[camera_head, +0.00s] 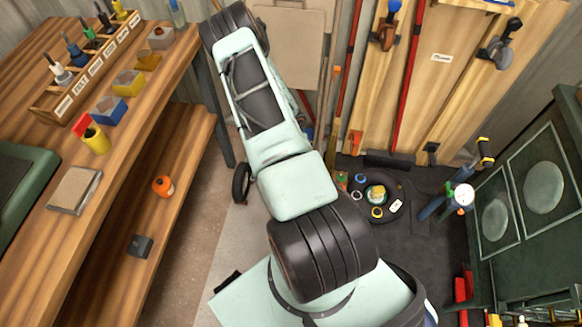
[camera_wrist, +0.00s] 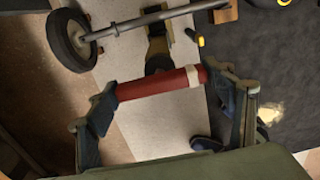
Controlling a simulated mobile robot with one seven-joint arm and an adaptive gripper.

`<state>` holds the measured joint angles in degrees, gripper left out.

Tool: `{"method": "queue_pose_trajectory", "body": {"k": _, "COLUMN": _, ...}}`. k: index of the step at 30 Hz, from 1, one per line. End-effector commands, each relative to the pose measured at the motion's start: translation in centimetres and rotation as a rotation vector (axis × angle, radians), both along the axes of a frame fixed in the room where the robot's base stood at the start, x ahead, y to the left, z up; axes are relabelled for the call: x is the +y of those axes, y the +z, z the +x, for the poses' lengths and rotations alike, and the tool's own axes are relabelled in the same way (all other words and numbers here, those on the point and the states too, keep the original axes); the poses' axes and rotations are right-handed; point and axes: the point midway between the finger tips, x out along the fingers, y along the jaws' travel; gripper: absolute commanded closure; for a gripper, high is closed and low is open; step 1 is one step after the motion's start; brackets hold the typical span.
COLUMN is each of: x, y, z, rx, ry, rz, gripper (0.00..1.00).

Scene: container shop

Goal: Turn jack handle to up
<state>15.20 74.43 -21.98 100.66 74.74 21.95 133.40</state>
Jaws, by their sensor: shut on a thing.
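The jack handle is a red bar (camera_wrist: 150,85) with a pale band near its right end, in the middle of the wrist view. My gripper (camera_wrist: 161,84) is shut on it, with one dark finger at each end of the bar. The bar lies nearly level across the picture, tilted slightly up to the right. A dark post (camera_wrist: 158,53) stands behind its middle. A grey metal rod with a black wheel (camera_wrist: 70,41) lies beyond. In the head view one black wheel (camera_head: 241,183) shows beside my arm; the handle and gripper are hidden there.
A wooden workbench (camera_head: 110,170) with a shelf below stands on the left. A tyre (camera_head: 399,205) with small items lies on the dark mat to the right. A green cabinet (camera_head: 525,215) stands at the far right. Tool boards (camera_head: 440,90) line the back wall.

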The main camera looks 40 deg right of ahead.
Motion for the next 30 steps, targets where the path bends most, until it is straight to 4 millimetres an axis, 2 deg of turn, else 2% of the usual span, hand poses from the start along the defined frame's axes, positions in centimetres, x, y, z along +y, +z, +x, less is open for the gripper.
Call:
{"method": "queue_pose_trajectory", "body": {"k": 17, "x": 0.03, "y": 0.01, "z": 0.04, "rx": -0.001, "ry": -0.041, "rz": 0.001, "gripper": 0.49}}
{"method": "queue_pose_trajectory", "body": {"k": 18, "x": 0.03, "y": 0.01, "z": 0.04, "rx": -0.001, "ry": -0.041, "rz": 0.001, "gripper": 0.24}}
{"method": "queue_pose_trajectory", "body": {"k": 22, "x": 0.03, "y": 0.01, "z": 0.03, "rx": -0.001, "ry": -0.039, "rz": 0.001, "gripper": 0.1}}
{"method": "queue_pose_trajectory", "body": {"k": 23, "x": 0.03, "y": 0.01, "z": 0.03, "rx": -0.001, "ry": -0.038, "rz": 0.001, "gripper": 0.07}}
{"method": "queue_pose_trajectory", "body": {"k": 30, "x": 0.01, "y": 0.01, "z": 0.01, "rx": 0.0, "ry": -0.036, "rz": 0.0, "gripper": 0.07}}
